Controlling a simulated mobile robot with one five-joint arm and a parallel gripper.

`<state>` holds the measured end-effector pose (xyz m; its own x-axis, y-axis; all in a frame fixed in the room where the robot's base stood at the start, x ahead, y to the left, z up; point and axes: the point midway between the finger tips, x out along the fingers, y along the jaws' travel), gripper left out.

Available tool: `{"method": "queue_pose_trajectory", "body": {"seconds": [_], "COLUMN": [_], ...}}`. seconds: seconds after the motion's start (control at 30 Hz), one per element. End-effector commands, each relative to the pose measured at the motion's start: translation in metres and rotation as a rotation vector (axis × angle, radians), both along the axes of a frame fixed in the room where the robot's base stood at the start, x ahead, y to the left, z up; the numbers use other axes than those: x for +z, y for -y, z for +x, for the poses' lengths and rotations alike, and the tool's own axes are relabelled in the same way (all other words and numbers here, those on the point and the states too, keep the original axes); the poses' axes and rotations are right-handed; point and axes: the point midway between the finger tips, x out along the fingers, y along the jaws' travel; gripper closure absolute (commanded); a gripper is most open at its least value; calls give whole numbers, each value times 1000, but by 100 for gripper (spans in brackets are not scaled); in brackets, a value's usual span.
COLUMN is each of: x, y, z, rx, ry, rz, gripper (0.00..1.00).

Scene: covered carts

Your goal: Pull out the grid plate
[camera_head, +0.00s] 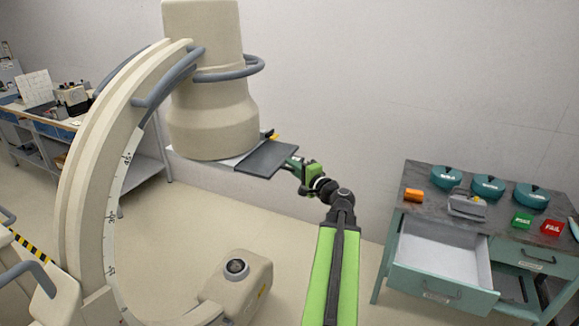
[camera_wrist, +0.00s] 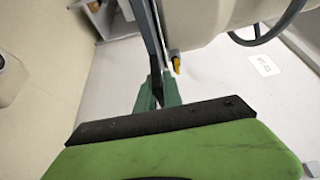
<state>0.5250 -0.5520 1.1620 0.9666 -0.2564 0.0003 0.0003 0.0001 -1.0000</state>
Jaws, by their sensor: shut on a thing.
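The grid plate (camera_head: 266,160) is a flat dark grey square that sticks out to the right from under the beige cylindrical head (camera_head: 208,125) of the C-shaped machine. Its left edge meets a light strip under the head; how much is still inside is hidden. My gripper (camera_head: 292,162) is shut on the plate's right edge. In the wrist view the plate shows nearly edge-on as a dark strip (camera_wrist: 151,38), with the green fingers (camera_wrist: 157,92) closed around its near end. A small yellow-tipped lever (camera_head: 271,136) sits beside the plate at the head; it also shows in the wrist view (camera_wrist: 176,65).
The machine's curved arm (camera_head: 95,170) and base block (camera_head: 238,285) stand left and below. A teal cart (camera_head: 405,235) at right has an open drawer (camera_head: 440,260), round teal tins, and green and red boxes. Open air lies between plate and cart.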

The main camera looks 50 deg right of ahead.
Motion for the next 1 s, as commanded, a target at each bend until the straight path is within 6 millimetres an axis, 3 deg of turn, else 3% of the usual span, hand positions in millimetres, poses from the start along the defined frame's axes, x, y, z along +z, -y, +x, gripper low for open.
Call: {"method": "queue_pose_trajectory", "body": {"seconds": [1.0], "x": [0], "y": [8], "z": [-34], "rx": [-1], "ry": [0], "rz": [0], "gripper": [100]}}
